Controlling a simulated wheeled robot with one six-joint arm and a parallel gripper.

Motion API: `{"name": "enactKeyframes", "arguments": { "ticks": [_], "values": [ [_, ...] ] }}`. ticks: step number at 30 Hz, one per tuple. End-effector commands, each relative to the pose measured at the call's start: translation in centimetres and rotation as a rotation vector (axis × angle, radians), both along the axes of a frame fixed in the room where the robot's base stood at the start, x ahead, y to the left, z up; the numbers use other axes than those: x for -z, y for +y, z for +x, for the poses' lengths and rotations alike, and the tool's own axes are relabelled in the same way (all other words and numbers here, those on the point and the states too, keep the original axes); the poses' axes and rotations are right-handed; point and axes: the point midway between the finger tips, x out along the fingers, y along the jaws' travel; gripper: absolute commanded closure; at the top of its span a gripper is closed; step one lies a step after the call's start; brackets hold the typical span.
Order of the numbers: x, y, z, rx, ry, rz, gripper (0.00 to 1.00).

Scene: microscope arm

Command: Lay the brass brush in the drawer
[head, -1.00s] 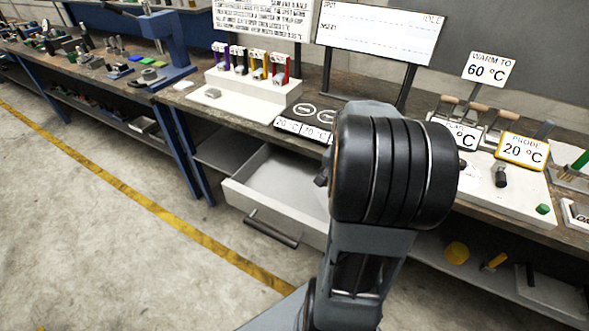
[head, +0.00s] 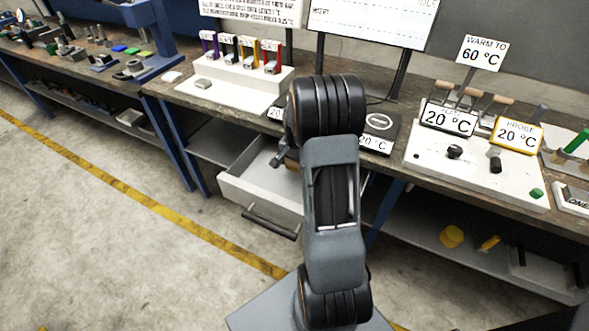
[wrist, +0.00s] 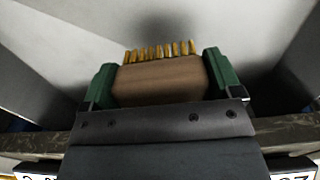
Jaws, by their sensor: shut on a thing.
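The brass brush (wrist: 160,84) shows in the wrist view as a brown wooden block with a row of brass bristles along its far edge. My gripper (wrist: 160,78) is shut on it, with one green fingertip against each end of the block. The pale grey drawer (head: 251,198) stands pulled out under the bench in the head view. Its light inner surfaces appear to fill the wrist view beyond the brush. Any gap between the brush and the drawer floor cannot be told.
The bench top (head: 190,91) runs above the drawer, and its edge lies close to my gripper in the wrist view. A dark bar handle (head: 270,222) is on the drawer front. A white rack (head: 235,84) and a white control panel (head: 470,165) stand on the bench.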

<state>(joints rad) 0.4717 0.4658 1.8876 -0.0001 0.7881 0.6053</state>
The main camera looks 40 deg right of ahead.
Motion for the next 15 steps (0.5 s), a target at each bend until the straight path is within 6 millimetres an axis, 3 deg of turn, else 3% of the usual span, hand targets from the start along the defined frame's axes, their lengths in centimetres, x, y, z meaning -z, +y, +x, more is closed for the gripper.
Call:
{"name": "enactKeyframes", "arguments": {
  "ticks": [7, 15],
  "values": [
    [1.0, 0.2, 0.7, -0.001, 0.001, 0.0, 0.37],
    [3.9, 0.1, 0.6, 0.0, 0.001, 0.0, 0.37]
  ]
}}
